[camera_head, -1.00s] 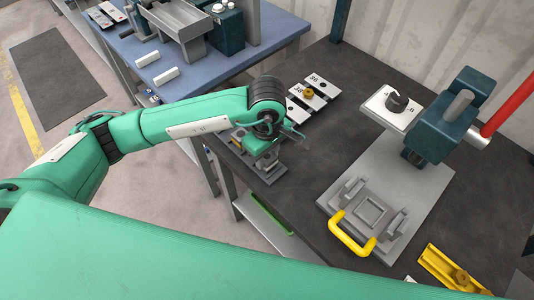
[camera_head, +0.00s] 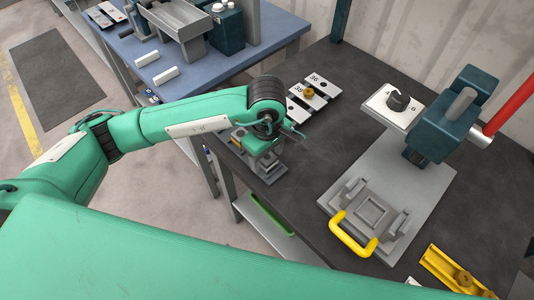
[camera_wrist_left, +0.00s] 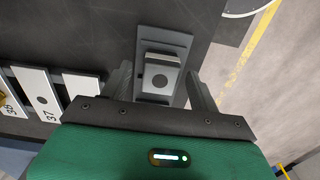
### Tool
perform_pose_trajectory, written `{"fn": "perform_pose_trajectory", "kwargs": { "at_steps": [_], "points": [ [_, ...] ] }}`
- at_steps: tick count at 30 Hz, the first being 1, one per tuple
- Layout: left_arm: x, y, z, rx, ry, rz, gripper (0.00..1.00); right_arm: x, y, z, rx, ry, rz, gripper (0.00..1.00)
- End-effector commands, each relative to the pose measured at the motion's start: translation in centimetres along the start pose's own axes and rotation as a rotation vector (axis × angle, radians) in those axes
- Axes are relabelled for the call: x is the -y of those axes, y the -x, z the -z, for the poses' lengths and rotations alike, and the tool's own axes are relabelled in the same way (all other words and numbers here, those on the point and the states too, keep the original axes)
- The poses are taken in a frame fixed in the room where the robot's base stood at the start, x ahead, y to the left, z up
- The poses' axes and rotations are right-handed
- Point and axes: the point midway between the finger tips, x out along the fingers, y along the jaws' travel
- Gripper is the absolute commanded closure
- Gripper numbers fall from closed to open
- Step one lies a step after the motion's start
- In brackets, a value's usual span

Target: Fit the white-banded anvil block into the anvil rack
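My left gripper (camera_head: 266,160) is pointed down over the near left edge of the dark table, and its own arm partly hides it in the head view. In the left wrist view its two fingers (camera_wrist_left: 162,92) stand apart, one on each side of a grey block (camera_wrist_left: 161,76) with a pale top face and a dark round mark. Gaps show between the block and both fingers. The block is over a grey plate-like piece (camera_wrist_left: 182,42); I cannot tell whether this is the anvil rack. A white band is not clear. My right gripper is not in view.
Numbered white plates (camera_head: 318,86) lie behind the gripper, one with a brass knob (camera_head: 308,92). To the right stands a grey fixture (camera_head: 425,190) with a yellow handle (camera_head: 353,235) and a dark blue clamp head (camera_head: 447,125). Table between is clear.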

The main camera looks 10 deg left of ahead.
Motion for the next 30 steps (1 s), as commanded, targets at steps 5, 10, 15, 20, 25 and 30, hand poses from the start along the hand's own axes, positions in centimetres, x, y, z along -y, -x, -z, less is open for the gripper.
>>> {"fn": "perform_pose_trajectory", "kwargs": {
  "at_steps": [5, 10, 15, 20, 25, 30],
  "points": [
    [0.0, -0.1, 0.0, 0.0, 0.0, 0.001, 0.38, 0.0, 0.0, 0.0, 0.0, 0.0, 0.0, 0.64],
    [0.0, -0.1, 0.0, 0.0, 0.0, 0.001, 0.38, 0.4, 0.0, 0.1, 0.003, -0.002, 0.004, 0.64],
    [-0.1, 1.0, 0.0, -0.001, 0.0, -0.005, 0.38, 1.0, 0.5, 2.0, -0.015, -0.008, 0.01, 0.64],
    [-0.1, 4.9, 0.0, -0.002, -0.002, -0.007, 0.38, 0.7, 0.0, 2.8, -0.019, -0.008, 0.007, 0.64],
    [-0.1, 8.8, 0.0, -0.002, -0.001, -0.006, 0.38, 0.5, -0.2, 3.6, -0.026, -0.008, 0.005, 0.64],
    [-0.1, 11.8, 0.0, -0.002, 0.0, -0.003, 0.38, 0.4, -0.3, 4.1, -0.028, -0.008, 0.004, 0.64]
  ]
}}
